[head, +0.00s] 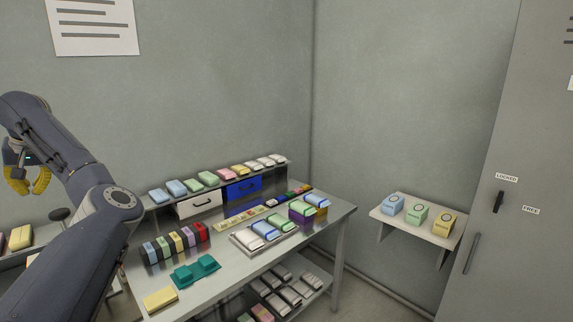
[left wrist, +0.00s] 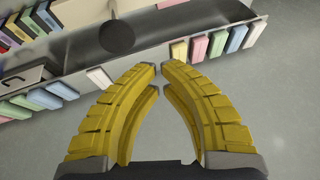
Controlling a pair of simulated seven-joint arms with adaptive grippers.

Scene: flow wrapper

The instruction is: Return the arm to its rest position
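My left arm (head: 75,160) comes in from the lower left in the head view, bent at the elbow and raised beside the table. My left gripper (head: 27,190), with yellow fingers, hangs at the far left edge of the head view, away from the table. In the left wrist view the gripper (left wrist: 159,67) has its curved fingertips together, with nothing held between them. Floor shows below the fingers, and shelf edges with packs show beyond them. My right gripper is in neither view.
A metal table (head: 345,217) holds colored packs, a white tray (head: 235,240) and a teal holder (head: 196,270). A wall shelf (head: 450,235) with three boxes stands right, near a grey cabinet (head: 520,170). A dark round knob (left wrist: 117,37) shows near the gripper. Space above the table is clear.

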